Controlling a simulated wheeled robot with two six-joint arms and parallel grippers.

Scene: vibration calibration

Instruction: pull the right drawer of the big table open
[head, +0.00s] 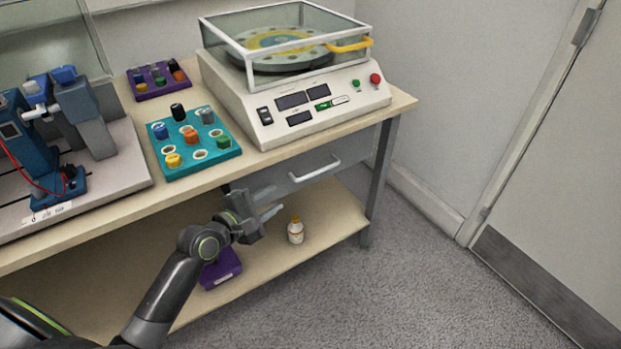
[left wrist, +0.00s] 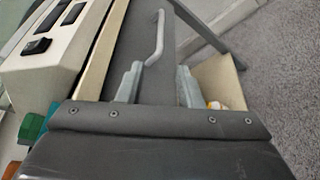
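The big table (head: 392,108) has a grey right drawer (head: 345,152) under its top at the right end, and the drawer looks shut. Its pale bar handle (head: 315,168) stands out from the front. My left gripper (head: 271,203) is open and empty, below and to the left of the handle in the head view. In the left wrist view the handle (left wrist: 157,40) lies ahead of the two spread fingers (left wrist: 160,72), roughly in line with the gap between them and not touched. My right gripper is not in view.
A white-and-orange bottle (head: 295,231) and a purple box (head: 221,268) stand on the lower shelf (head: 335,225) near my left arm. A table leg (head: 381,180) is right of the drawer. A machine with a clear cover (head: 290,108) stands above. Carpet in front is clear.

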